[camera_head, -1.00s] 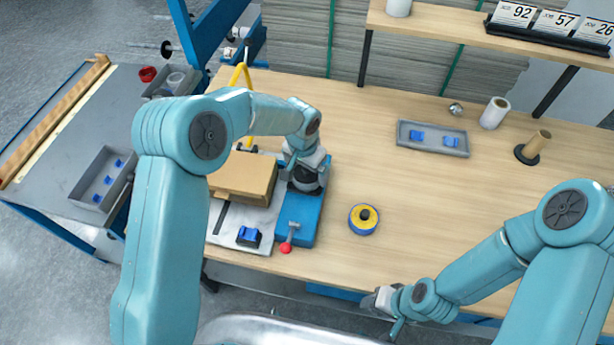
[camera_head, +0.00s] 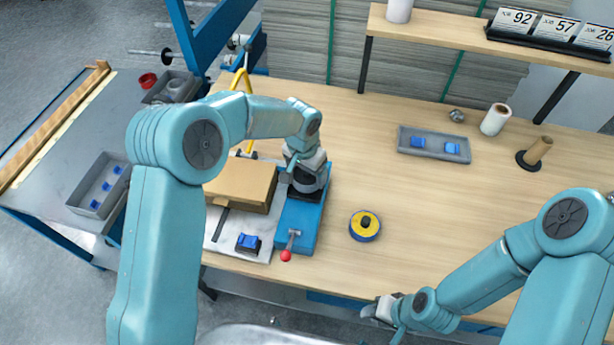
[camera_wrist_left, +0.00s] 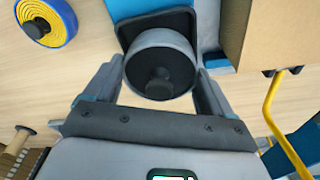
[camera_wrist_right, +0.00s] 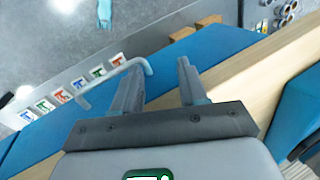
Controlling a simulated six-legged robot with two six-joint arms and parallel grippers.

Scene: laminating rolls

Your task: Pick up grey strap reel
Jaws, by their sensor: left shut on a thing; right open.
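The grey strap reel (camera_wrist_left: 160,62), a round grey roll with a dark hub, shows in the left wrist view between the two fingers of my left gripper (camera_wrist_left: 161,75). The gripper is shut on its sides. A black square plate shows behind the reel. In the head view my left gripper (camera_head: 305,166) points down over the blue stand (camera_head: 297,222), and the reel (camera_head: 309,182) is partly covered by it. I cannot tell whether the reel touches the stand. My right gripper (camera_head: 377,308) is open and empty at the table's front edge; its spread fingers show in the right wrist view (camera_wrist_right: 160,78).
A yellow and blue reel (camera_head: 365,226) lies right of the stand. A cardboard box (camera_head: 241,184) and a blue block (camera_head: 248,243) are to its left. A red-knobbed lever (camera_head: 287,254) is in front. A grey tray (camera_head: 433,144) is farther back. The table's middle right is clear.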

